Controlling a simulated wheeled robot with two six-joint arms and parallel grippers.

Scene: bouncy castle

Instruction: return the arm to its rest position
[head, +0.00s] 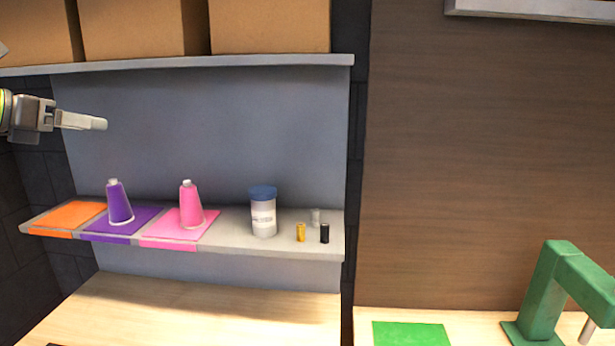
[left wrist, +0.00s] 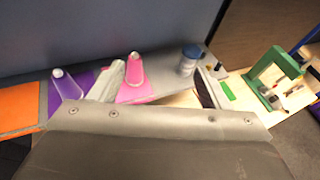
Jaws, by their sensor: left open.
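My left gripper (head: 98,123) comes in from the left in the head view, raised above the left part of the shelf. It is open and holds nothing. In the left wrist view its two fingers stand apart, with the pink cone (left wrist: 133,79) showing between them beyond. In the head view a purple cone spool (head: 119,203) stands upright on the purple mat (head: 146,218), and the pink cone (head: 190,206) stands upright on the pink mat (head: 165,233). The orange mat (head: 69,216) is bare. My right gripper is not in view.
A white jar with a blue lid (head: 263,212) and small yellow (head: 301,232), black (head: 325,233) and clear (head: 315,217) items stand right on the shelf (head: 236,240). Cardboard boxes (head: 269,25) sit above. A green machine (head: 545,294) and green mat (head: 411,334) are lower right.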

